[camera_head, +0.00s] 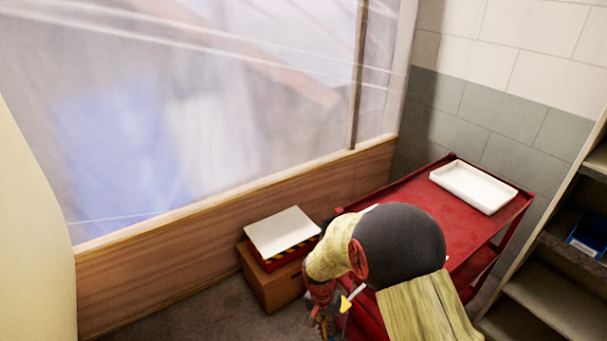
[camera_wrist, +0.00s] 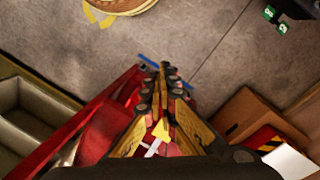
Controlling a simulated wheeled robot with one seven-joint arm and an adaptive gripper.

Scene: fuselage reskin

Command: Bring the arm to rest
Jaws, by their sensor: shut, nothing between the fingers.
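My gripper (camera_wrist: 163,80) shows in the wrist view with its dark fingers together, shut and empty, above the floor beside the red cart. In the head view, part of my gripper (camera_head: 326,318) shows low in the picture, left of the cart's near end. My arm (camera_head: 400,245) is bent, with a dark rounded joint and yellowish covers, and hides the near part of the cart top. The fingertips are hard to make out in the head view.
A red cart (camera_head: 405,197) carries a white tray (camera_head: 473,187). A brown box (camera_head: 270,287) with a striped box and white lid (camera_head: 281,231) stands left of my gripper. Shelves (camera_head: 556,306) stand at right. A plastic-sheeted wall with a wooden base (camera_head: 170,270) runs behind. Floor (camera_wrist: 190,40) is open.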

